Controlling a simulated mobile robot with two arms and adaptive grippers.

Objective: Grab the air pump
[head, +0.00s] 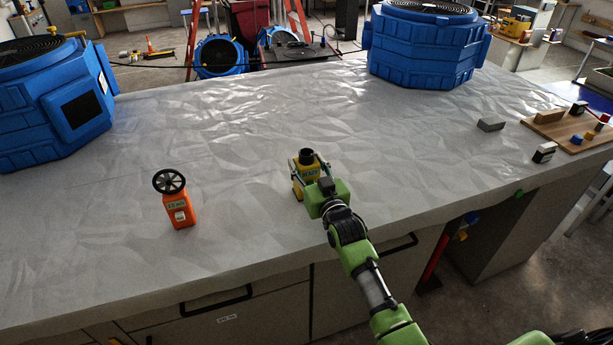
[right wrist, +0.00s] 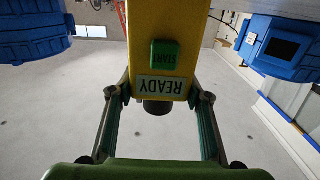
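A yellow boxy device (head: 309,173) with a black round top stands upright near the middle of the grey covered table; it looks like the air pump. In the right wrist view its yellow body (right wrist: 143,45) shows upside down, with a green button and a "READY" label. My right gripper (head: 306,179) reaches it from the front. Its fingers (right wrist: 160,95) lie along both sides of the body and appear to touch it. Whether its base is clear of the table is hard to tell. My left gripper is not in view.
An orange device (head: 180,210) with a black wheel on top stands to the left. Large blue machines stand at the left (head: 50,110) and back right (head: 425,45). A grey block (head: 491,125) and a wooden board (head: 566,128) with small items are at the right. The table between is clear.

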